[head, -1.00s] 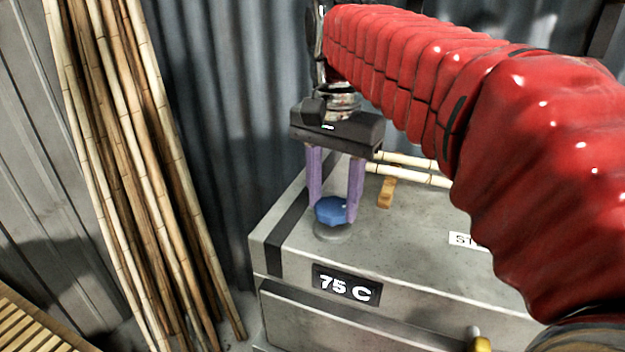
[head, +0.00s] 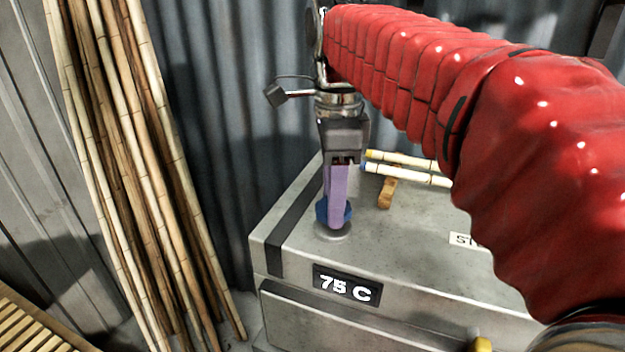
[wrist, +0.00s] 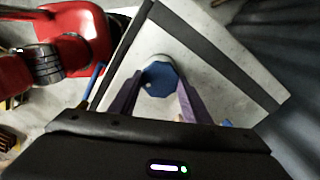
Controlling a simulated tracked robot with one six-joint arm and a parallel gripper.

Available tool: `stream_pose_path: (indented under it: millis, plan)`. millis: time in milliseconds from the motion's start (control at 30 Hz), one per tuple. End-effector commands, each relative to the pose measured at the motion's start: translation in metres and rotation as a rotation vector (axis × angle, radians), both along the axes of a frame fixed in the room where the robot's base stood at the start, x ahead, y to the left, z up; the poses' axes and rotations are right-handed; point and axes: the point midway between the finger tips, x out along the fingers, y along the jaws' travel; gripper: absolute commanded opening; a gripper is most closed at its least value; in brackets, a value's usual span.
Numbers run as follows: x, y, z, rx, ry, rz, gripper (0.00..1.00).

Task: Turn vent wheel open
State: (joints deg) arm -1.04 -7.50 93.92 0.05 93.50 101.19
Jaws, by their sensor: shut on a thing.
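The vent wheel is a small blue faceted knob (head: 321,212) on a round grey base (head: 334,234), on top of the grey metal box (head: 400,242) near its left end. My gripper (head: 337,222) points straight down over it, with its purple fingers shut on the wheel. In the head view the fingers line up one behind the other and hide most of the wheel. In the wrist view the blue wheel (wrist: 160,80) sits between the two finger tips, with a small pale dot on its left side.
A "75 C" display (head: 347,284) is on the box front. Tall bamboo poles (head: 140,170) lean against the corrugated wall at left.

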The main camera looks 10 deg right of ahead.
Motion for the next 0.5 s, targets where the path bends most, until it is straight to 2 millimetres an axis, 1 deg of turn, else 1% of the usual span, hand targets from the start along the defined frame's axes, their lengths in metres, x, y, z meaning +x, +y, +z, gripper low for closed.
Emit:
stream_pose_path:
  millis: [500]
  plan:
    - [-0.0019,-0.0020,-0.0004,-0.006,0.005,-0.485,0.21]
